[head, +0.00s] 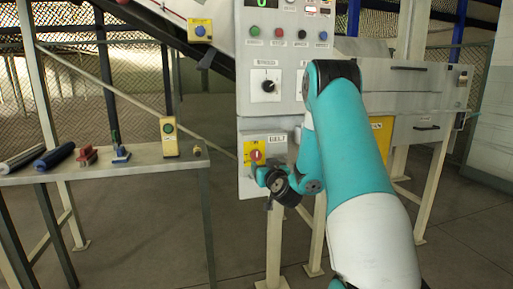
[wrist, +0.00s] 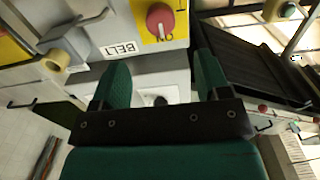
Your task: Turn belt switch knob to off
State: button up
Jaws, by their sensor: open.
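The belt switch knob (head: 257,155) is a red knob on a yellow plate, low on the grey control panel, beside a BELT label (head: 277,140). In the wrist view the red knob (wrist: 160,19) is at the top middle, with a white mark on it and "ON" printed by its lower edge. My gripper (wrist: 158,77) is open and empty, its two green fingers apart below the knob in the picture. In the head view my gripper (head: 262,185) is just below and in front of the knob. I cannot tell whether a finger touches the panel.
Above the knob the panel has a black speed dial (head: 268,86) and a row of coloured buttons (head: 277,33). A side table (head: 110,169) at the left holds several tools and a yellow button box (head: 169,137). A yellow box with a blue button (head: 200,30) is at the upper left.

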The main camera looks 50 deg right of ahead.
aim_at(257, 156)
jog(key=p+x, duration=0.5)
jog(key=x, duration=0.5)
jog(key=shift+w+d, duration=0.15)
jog(key=shift+w, duration=0.2)
jog(key=c, duration=0.9)
